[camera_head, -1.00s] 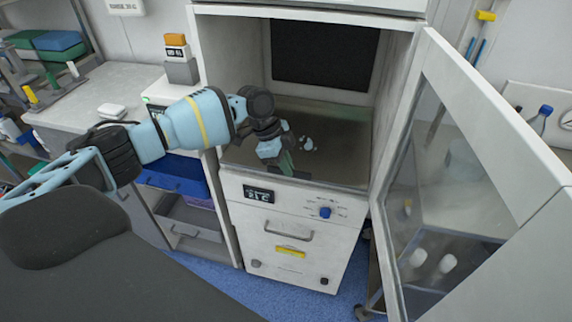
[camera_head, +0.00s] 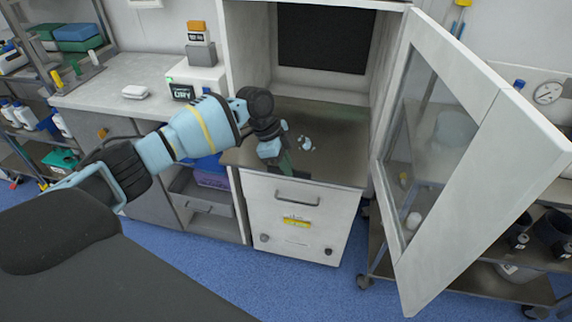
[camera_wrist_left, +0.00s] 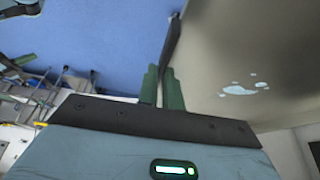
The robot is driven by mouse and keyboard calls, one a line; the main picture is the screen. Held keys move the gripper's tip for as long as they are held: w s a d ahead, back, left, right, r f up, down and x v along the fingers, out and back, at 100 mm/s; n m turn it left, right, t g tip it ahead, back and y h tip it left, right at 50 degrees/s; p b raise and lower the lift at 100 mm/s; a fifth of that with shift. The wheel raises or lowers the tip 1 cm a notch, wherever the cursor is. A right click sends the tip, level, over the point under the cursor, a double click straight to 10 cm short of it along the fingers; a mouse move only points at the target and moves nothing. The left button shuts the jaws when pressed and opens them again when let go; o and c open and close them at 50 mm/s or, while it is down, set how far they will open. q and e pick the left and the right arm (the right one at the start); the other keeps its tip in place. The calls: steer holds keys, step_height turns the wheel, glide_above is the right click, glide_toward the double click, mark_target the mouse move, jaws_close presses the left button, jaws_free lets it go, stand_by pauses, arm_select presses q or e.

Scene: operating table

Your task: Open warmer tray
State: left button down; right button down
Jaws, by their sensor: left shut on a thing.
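The warmer tray (camera_head: 335,150) is a flat grey-brown metal sheet in the lower part of the open cabinet. It juts out past the cabinet front, over the drawer front below. My left gripper (camera_head: 284,164) is at its front edge, reaching in from the left. In the left wrist view the green fingers (camera_wrist_left: 161,88) are shut on a dark strip (camera_wrist_left: 173,38) along the edge of the tray (camera_wrist_left: 225,55). Pale wet-looking patches lie on the tray. My right gripper does not show.
The glass-paned cabinet door (camera_head: 470,150) stands wide open on the right, beside a dark-shelved cart (camera_head: 500,285). A white drawer front (camera_head: 300,215) is below the tray. A counter (camera_head: 120,85) stands at left. Blue floor (camera_head: 215,265) is clear in front.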

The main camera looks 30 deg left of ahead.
arm_select(q)
steer(key=shift+s, duration=0.25)
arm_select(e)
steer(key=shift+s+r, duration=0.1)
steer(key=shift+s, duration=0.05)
arm_select(q)
steer(key=c, duration=1.6)
jaws_free()
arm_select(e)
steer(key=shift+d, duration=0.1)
arm_select(q)
steer(key=shift+o, duration=0.2)
steer(key=v, duration=0.7)
steer(key=shift+r, duration=0.4)
